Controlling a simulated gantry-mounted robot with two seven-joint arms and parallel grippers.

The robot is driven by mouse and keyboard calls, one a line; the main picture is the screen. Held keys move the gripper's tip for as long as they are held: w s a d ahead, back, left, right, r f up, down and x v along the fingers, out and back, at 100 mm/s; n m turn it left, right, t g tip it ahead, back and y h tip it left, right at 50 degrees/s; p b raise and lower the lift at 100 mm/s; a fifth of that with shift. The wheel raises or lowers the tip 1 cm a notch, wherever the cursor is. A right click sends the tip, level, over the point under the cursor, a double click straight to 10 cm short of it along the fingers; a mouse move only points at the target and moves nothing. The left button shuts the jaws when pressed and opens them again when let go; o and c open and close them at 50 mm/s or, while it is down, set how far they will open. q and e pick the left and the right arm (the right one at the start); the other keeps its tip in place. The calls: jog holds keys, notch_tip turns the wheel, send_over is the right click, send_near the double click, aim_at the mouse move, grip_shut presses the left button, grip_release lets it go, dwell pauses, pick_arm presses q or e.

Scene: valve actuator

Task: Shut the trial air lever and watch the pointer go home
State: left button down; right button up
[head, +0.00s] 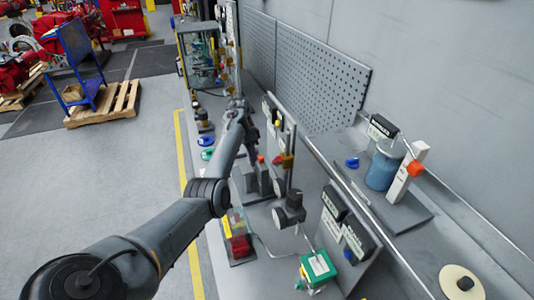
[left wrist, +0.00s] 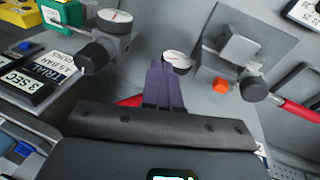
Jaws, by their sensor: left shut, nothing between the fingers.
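My left gripper (head: 251,134) reaches in over the bench in the head view, beside an upright panel (head: 287,128). In the left wrist view its fingers (left wrist: 163,84) are shut and empty. A round white dial (left wrist: 178,61) is by the fingertips; its pointer is too small to read. A red bar (left wrist: 130,101) shows partly behind the fingers, and a red handle (left wrist: 298,112) shows at the right. I cannot tell which is the trial air lever. My right gripper is not in view.
A regulator with a black knob (left wrist: 94,56) and a gauge (left wrist: 115,20) stands left of the fingers. A green box (head: 318,267) and a blue container (head: 382,168) are on the bench. A grey pegboard (head: 310,65) lines the wall. Open floor lies left of the yellow line.

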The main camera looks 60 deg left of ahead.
pick_arm(q)
jog(key=w+a+r+t+b, duration=0.1)
jog(key=a+r+t, duration=0.1)
jog(key=r, duration=0.4)
jog(key=w+a+r+t+b, duration=0.1)
jog(key=w+a+r, duration=0.1)
jog(key=r, duration=0.4)
jog(key=p, duration=0.3)
send_near(277, 161)
jog(key=w+a+f, duration=0.3)
jog(key=a+f, duration=0.1)
jog(key=a, duration=0.1)
jog(key=shift+n+t+h, duration=0.3)
jog(key=shift+h, duration=0.1)
jog(key=shift+w+d+f+p, duration=0.1)
jog(key=shift+d+f+p, duration=0.65)
jog(key=shift+d, duration=0.1)
jog(key=shift+d+f+p, duration=0.6)
jog(key=shift+d+p, duration=0.1)
jog(key=shift+d, duration=0.1)
